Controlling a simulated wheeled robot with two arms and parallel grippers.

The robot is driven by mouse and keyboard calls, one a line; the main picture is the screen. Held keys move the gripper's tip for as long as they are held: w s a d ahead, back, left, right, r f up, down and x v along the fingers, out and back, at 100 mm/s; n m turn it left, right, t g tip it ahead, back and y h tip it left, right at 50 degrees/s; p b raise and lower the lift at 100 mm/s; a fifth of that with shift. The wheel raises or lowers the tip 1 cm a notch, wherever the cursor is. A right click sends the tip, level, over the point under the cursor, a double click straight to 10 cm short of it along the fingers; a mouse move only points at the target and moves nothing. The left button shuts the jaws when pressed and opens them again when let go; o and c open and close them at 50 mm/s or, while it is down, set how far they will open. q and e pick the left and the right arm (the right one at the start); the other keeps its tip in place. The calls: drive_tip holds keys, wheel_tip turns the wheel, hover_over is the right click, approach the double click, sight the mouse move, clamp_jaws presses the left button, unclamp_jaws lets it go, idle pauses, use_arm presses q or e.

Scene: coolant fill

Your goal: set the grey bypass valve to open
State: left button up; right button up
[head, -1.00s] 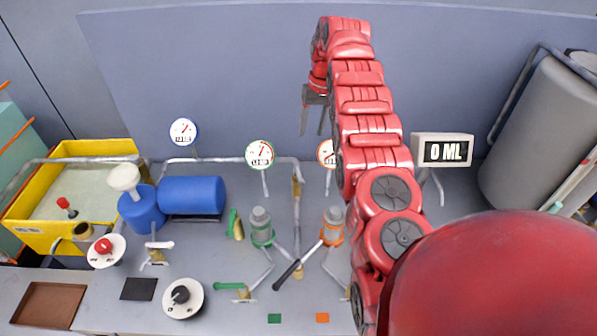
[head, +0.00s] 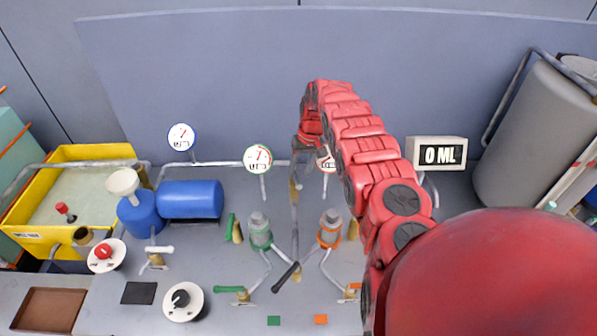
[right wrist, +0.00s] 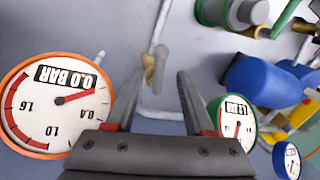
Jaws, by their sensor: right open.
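The grey bypass valve (right wrist: 160,58) has a grey handle and a brass body on a thin grey pipe. In the right wrist view it lies beyond the gap between my fingers, apart from them; whether it is set open or closed I cannot tell. In the head view its brass body (head: 294,190) shows on the middle pipe, with the part above hidden by my gripper. My right gripper (head: 301,165) is open and empty, pointing down over the pipe; its two fingers show in the right wrist view (right wrist: 160,82). My left gripper is not in view.
An orange-rimmed gauge (right wrist: 58,100) and a green-rimmed gauge (head: 257,158) flank my right gripper closely. A black-handled valve (head: 286,277) and a green-handled valve (head: 230,289) sit nearer the front. A blue tank (head: 190,199) stands left; the display (head: 437,153) reads 0 ML.

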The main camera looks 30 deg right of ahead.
sight(298, 180)
drive_tip(key=shift+a+f, duration=0.15)
drive_tip(key=shift+f, duration=0.6)
drive_tip(key=shift+a+f, duration=0.1)
drive_tip(key=shift+f, duration=0.65)
drive_tip(key=shift+c, duration=0.2)
clamp_jaws()
